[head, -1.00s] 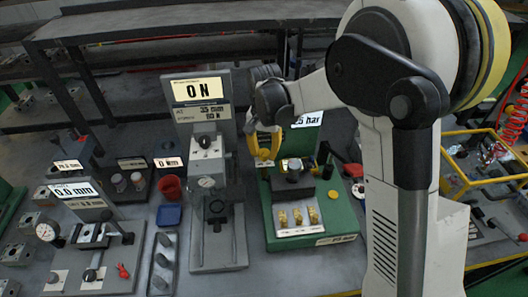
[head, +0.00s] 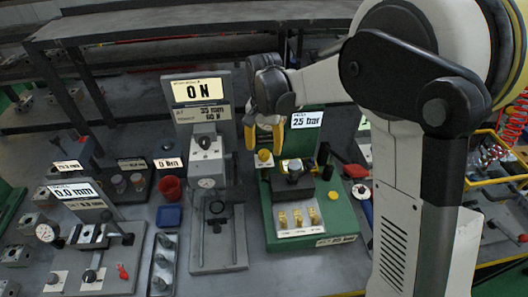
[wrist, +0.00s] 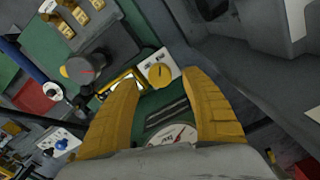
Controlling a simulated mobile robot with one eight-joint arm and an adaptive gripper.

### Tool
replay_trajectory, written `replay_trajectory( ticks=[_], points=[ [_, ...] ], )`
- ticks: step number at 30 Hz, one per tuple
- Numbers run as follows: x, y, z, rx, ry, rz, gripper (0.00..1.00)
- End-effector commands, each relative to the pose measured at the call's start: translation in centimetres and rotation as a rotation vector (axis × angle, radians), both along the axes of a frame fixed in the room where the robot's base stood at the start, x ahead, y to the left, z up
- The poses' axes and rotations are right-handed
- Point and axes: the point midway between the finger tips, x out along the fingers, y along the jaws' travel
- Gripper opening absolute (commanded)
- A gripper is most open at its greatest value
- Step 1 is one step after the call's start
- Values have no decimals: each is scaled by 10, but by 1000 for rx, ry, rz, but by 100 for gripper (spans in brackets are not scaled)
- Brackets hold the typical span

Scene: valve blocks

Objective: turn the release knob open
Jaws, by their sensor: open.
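A small yellow knob (head: 264,156) sits on a white plate at the back left of the green test station (head: 347,222). No label on it is readable. In the wrist view the yellow knob (wrist: 160,72) is near the middle, its ridge roughly upright in the picture. My gripper (head: 265,141) is above this knob, fingers pointing down, open and empty. In the wrist view my gripper (wrist: 160,80) has one yellow finger on each side of the knob. I cannot tell how much height separates the fingertips from the plate. The station's display (head: 307,119) reads 25 bar.
A dark block with a black knob (head: 294,171) stands beside the yellow knob, with several brass fittings (head: 298,218) in front. A gauge (wrist: 172,135) lies below my fingers in the wrist view. A grey press station (head: 205,150) reading 0 N stands close on the left.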

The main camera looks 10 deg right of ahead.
Motion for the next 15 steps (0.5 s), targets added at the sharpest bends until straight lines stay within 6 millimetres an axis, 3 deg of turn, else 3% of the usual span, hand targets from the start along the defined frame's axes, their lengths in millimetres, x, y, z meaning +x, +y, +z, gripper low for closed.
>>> replay_trajectory(
  ticks=[9,15],
  points=[
    [0,0,69,0,0,0,55],
    [0,0,89,0,0,0,55]
  ],
)
